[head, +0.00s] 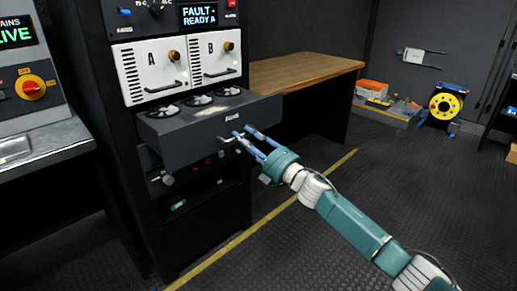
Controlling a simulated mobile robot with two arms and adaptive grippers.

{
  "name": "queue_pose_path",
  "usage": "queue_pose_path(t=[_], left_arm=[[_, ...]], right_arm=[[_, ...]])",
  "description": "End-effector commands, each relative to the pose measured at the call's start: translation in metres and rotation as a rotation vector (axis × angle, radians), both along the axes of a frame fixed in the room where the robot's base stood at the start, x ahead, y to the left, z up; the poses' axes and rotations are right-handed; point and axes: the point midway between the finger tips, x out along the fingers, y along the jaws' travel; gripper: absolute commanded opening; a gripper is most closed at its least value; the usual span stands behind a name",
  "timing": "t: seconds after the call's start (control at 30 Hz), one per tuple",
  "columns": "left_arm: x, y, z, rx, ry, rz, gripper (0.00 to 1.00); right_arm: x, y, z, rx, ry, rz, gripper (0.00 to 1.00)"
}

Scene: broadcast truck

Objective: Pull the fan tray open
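The fan tray (190,145) is a dark grey drawer marked "FANS" that stands well out from the front of the black rack. Several round fans (198,100) show along its top. My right gripper (242,132) is at the right part of the tray's front face, its blue fingertips at the small handle (224,140). The fingers show a gap between them, but the tips overlap the handle, and I cannot tell whether they are closed on it. My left gripper is not in view.
Above the tray are two white modules, A (150,70) and B (214,58), with handles and brass knobs. A display (199,15) reads "FAULT - READY A". A wooden desk (305,70) stands behind right; a grey console (35,100) stands left. The floor at right is mostly clear.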

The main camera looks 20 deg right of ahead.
Motion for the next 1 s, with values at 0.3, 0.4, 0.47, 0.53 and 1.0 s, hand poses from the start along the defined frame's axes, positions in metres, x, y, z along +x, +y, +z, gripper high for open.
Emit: queue_pose_path(t=[0.3,0.4,0.47,0.53,1.0], left_arm=[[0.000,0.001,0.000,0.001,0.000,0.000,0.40],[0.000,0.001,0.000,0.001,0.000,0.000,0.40],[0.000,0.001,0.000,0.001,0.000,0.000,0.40],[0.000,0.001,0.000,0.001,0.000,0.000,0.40],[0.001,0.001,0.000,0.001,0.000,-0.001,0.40]], right_arm=[[-0.063,-0.022,-0.015,-0.003,0.004,0.001,0.32],[-0.076,-0.027,-0.017,-0.002,0.004,0.001,0.32],[-0.082,-0.030,-0.018,-0.001,0.003,0.001,0.32],[-0.087,-0.031,-0.018,-0.001,0.002,0.001,0.32],[-0.091,-0.033,-0.018,-0.001,0.001,0.001,0.32]])
